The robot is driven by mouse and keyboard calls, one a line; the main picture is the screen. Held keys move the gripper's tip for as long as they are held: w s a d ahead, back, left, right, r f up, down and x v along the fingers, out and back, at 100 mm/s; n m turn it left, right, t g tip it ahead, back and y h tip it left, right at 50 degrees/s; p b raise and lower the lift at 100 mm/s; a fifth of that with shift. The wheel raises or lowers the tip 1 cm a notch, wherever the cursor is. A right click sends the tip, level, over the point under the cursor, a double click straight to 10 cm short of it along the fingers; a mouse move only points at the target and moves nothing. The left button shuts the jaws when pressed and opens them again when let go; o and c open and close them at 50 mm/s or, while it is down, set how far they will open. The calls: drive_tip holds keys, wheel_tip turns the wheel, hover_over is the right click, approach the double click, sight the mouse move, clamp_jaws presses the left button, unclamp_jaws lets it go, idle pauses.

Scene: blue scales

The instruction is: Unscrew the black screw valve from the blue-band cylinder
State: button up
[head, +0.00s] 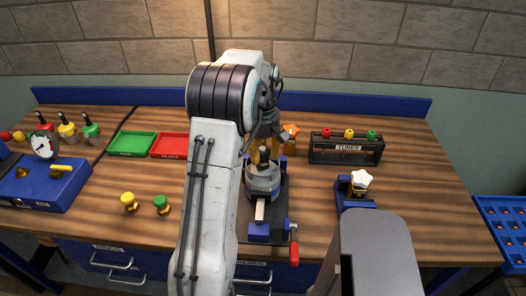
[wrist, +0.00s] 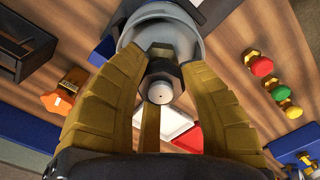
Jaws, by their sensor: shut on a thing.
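The grey cylinder (head: 262,184) stands upright in a blue vise (head: 259,232) in the middle of the bench. Its rounded grey top also shows at the top of the wrist view (wrist: 160,20). A blue band on it is not clear to see. My gripper (head: 264,150) is over the cylinder's top, its yellow-brown fingers pointing down. In the wrist view my gripper (wrist: 166,60) is shut around the black screw valve (wrist: 160,70), whose round pale end faces the camera. The valve is at the cylinder's top; its thread is hidden.
A green tray (head: 133,143) and a red tray (head: 170,145) lie left of my arm. Two knobbed valves (head: 130,202) stand before them, and a blue case (head: 45,183) is far left. A tube rack (head: 347,148) and a white-topped fitting (head: 360,182) stand right.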

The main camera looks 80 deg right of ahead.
drive_tip(key=shift+a+f+n, duration=0.1)
drive_tip(key=shift+n, duration=1.2)
drive_tip(key=o, duration=1.3)
drive_tip(key=shift+c, duration=0.2)
drive_tip(key=shift+r, duration=0.2)
